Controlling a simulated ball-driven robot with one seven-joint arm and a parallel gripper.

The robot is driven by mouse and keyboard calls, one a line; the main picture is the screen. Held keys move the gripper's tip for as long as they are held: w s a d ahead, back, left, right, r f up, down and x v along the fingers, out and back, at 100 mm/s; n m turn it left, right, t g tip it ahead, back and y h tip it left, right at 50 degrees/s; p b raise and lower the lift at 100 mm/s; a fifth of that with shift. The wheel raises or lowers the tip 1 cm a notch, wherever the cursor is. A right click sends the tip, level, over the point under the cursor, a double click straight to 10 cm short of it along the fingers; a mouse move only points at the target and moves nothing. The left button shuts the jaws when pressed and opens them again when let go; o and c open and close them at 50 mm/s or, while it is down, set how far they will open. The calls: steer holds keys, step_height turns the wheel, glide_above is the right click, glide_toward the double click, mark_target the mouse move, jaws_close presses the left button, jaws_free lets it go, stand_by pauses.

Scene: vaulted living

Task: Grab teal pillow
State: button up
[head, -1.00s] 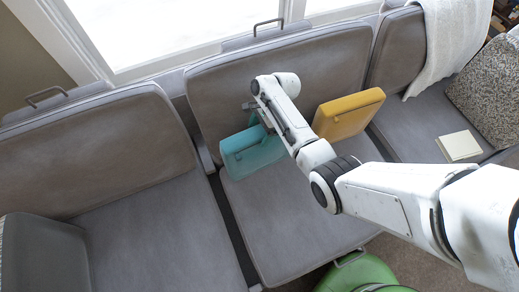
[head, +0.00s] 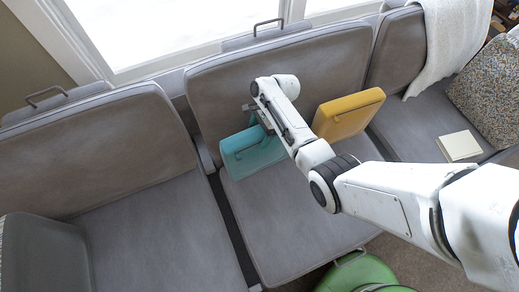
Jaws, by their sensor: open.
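The teal pillow (head: 246,156) leans on the middle grey seat, near the foot of its backrest. My white arm reaches in from the right, and its end is over the pillow's upper right side. My gripper (head: 264,127) is open at the pillow's top right edge. The arm and gripper hide part of the pillow's right side. I cannot tell whether the fingers touch it or straddle it.
A yellow pillow (head: 350,112) stands just right of my arm on the same seat. A grey pillow (head: 45,255) is at lower left. A patterned pillow (head: 487,85), a cream book-like block (head: 459,146) and a white throw (head: 452,40) are at right.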

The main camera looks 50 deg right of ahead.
steer(key=shift+c, duration=0.2)
jaws_close()
stand_by(0.6)
